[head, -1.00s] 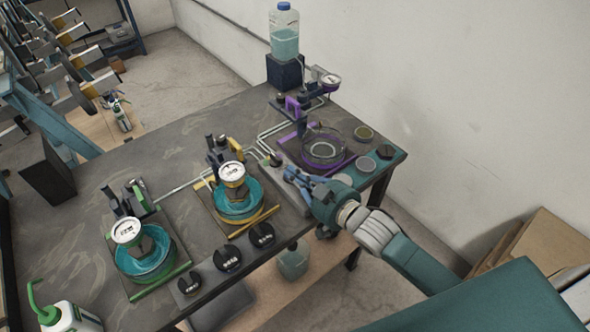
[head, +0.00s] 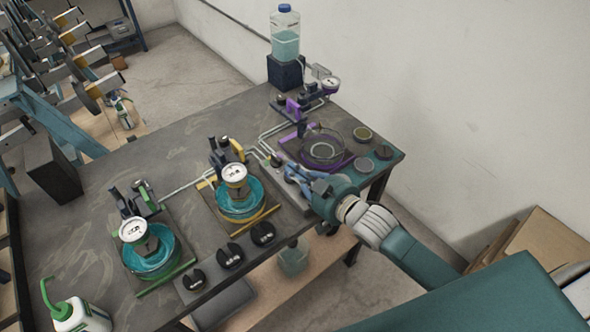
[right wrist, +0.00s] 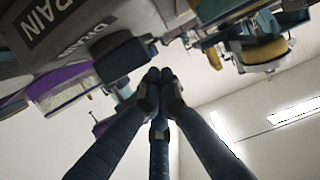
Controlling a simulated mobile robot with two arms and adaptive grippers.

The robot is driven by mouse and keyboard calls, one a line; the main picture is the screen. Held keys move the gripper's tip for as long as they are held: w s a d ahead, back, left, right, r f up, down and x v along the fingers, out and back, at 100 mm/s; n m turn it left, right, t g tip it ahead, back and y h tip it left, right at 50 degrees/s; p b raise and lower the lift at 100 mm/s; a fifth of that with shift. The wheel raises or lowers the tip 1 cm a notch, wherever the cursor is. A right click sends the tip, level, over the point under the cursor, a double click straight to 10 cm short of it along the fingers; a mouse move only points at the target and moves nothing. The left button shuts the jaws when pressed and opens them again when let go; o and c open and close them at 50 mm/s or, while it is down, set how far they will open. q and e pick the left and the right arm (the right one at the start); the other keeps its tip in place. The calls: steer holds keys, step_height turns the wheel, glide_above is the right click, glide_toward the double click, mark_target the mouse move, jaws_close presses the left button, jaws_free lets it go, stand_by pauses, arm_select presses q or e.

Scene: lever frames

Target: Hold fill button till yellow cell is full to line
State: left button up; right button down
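The yellow cell (head: 262,219) is a round clear bowl of teal liquid on a yellow-trimmed base in the head view, with a white dial gauge (head: 235,173) over it. Its fill line is too small to make out. My right gripper (head: 288,168) is right of the yellow cell, between it and the purple cell (head: 323,148). In the right wrist view its blue fingers (right wrist: 160,76) are drawn together at the tips, with nothing seen between them. A dark block (right wrist: 122,58) is beside the tips. I cannot tell whether they touch a button. My left gripper is not in view.
The green cell (head: 165,279) also holds teal liquid. Black knobs (head: 230,255) line the front edge. A clear jug (head: 285,40) stands at the back, and a green-topped bottle (head: 77,316) at lower left. The wrist view shows a "DRAIN" label (right wrist: 60,22).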

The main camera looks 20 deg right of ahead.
steer(key=s+r, duration=0.1)
steer(key=s+d+b, duration=0.1)
steer(key=s, duration=0.1)
steer(key=s+r, duration=0.1)
steer(key=shift+s+d+r+b, duration=0.15)
steer(key=shift+s+r+b, duration=0.05)
steer(key=shift+r+b, duration=0.1)
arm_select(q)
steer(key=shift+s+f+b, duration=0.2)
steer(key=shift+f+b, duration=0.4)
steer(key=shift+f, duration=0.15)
arm_select(e)
steer(key=v, duration=0.5)
steer(key=shift+s+d+r, duration=0.15)
steer(key=shift+r, duration=0.25)
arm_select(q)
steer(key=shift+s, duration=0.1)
